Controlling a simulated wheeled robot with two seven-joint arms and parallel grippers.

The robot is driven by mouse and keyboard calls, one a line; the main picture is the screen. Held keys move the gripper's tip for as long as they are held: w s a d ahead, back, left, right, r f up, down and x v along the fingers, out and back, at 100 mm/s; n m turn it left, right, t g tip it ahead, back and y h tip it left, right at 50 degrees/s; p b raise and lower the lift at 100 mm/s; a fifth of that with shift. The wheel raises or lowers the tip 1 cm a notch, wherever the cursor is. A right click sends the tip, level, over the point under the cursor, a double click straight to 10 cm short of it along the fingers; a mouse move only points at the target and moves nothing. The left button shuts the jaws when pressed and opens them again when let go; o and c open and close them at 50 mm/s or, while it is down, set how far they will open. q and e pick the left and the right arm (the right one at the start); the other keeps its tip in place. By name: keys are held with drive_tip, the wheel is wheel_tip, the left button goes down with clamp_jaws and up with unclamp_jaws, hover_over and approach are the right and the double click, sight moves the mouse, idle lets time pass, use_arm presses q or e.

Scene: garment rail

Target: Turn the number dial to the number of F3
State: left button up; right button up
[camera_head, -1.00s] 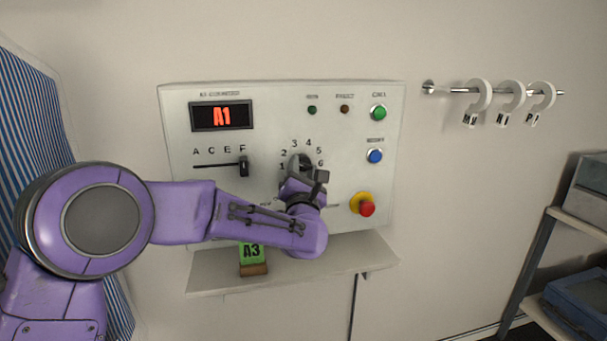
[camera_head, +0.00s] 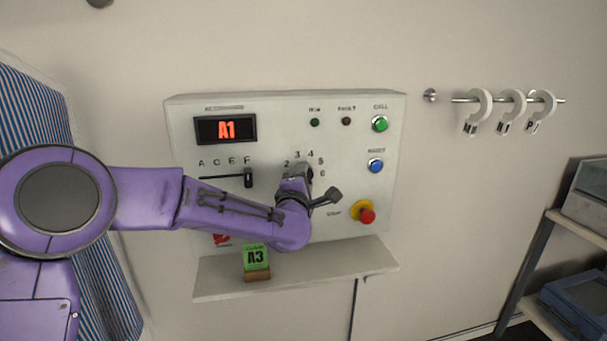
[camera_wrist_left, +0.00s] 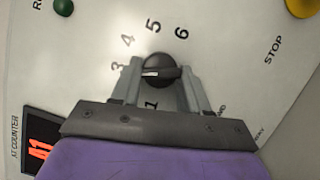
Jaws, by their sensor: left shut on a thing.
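The number dial (camera_wrist_left: 168,72) is a black knob on the white control panel (camera_head: 350,140). In the left wrist view its white mark points left, near the 3. The numbers 3 to 6 and the 1 show around it; the 2 is hidden there. My left gripper (camera_wrist_left: 158,82) has its fingers on either side of the knob, shut on it. It also shows in the head view (camera_head: 298,172), covering most of the dial. The display (camera_head: 226,129) reads A1. The letter slider (camera_head: 248,177) stands under F. The green card (camera_head: 256,257) reads A3. My right gripper is not in view.
The panel also has a green call button (camera_head: 380,124), a blue button (camera_head: 376,165) and a red stop button (camera_head: 367,215) right of the dial. A small shelf (camera_head: 330,272) juts out below. Hooks hang on a rail (camera_head: 458,99) at the right.

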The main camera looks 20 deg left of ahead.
use_arm(q)
drive_tip(key=shift+m, duration=0.4)
drive_tip(key=o, duration=1)
drive_tip(key=s+b, duration=0.1)
drive_tip(key=s, duration=0.2)
drive_tip(key=s+d+b, duration=0.1)
drive_tip(key=s, duration=0.3)
drive_tip(key=s+b, duration=0.1)
drive_tip(key=s, duration=0.2)
drive_tip(key=shift+s+d+f, duration=0.2)
drive_tip(key=shift+d+f, duration=0.15)
